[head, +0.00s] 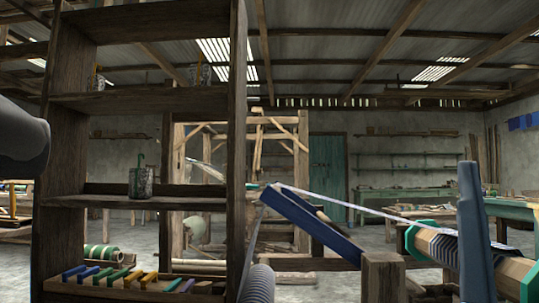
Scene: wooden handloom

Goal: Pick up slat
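Several short coloured slat-like pieces lie in a row on the bottom shelf of the wooden rack at the lower left. They include blue slats (74,272), a green slat (117,277), a yellow slat (148,280) and a purple slat (186,286). They lie apart, side by side and slanting. I cannot tell which one is the slat of the task. A long blue bar (310,226) slants near the middle, right of the rack. My gripper is not in view.
The wooden rack (238,130) stands close on the left, with pots (141,183) on its shelves. A striped roll (437,247) with green ends and a blue-grey upright (474,230) stand close at the right. Rolls of cloth (105,254) lie behind the rack.

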